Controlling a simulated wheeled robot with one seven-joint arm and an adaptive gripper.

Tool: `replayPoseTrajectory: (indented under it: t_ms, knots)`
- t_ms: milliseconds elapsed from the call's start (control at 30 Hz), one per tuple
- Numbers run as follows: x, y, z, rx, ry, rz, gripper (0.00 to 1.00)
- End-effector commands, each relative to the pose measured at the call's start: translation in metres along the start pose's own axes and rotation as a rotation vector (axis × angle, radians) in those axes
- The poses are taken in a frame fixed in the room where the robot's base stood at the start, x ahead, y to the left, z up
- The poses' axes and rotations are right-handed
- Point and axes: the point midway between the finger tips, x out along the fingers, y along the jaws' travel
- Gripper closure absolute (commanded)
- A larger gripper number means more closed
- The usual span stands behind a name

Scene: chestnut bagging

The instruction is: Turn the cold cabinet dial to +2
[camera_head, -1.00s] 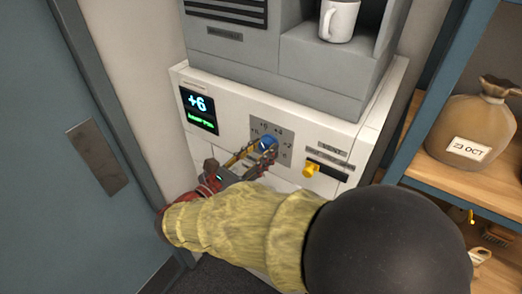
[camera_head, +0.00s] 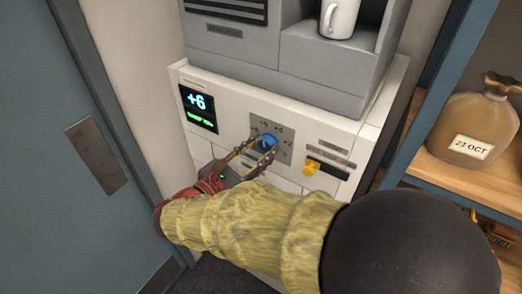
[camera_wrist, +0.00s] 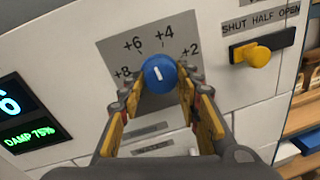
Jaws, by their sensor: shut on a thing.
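The round blue dial (camera_head: 268,142) sits on a grey plate on the white cabinet front. In the wrist view the dial (camera_wrist: 159,73) has a short slanted white mark; the plate around it reads +8, +6, +4 and +2 from left to right. I cannot tell which end of the mark is the pointer. The cabinet display (camera_head: 199,107) reads +6, with a green damp line below it. My gripper (camera_wrist: 161,88) is shut on the dial, with one yellow-lined finger on each side. In the head view my gripper (camera_head: 258,150) reaches it from the lower left.
A yellow knob (camera_head: 312,167) on a slide labelled SHUT, HALF, OPEN is right of the dial. A grey machine holding a white mug (camera_head: 339,18) stands on the cabinet. A sack (camera_head: 474,128) labelled 23 OCT sits on the right shelf. A blue-grey door (camera_head: 50,200) is at left.

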Motion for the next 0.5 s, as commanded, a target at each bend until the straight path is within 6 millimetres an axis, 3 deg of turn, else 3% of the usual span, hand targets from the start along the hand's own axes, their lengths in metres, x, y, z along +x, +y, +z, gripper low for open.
replayPoseTrajectory:
  t_ms: [500]
  knots:
    - [0.0001, -0.0003, -0.0011, 0.493, 0.057, 0.005, 0.92]
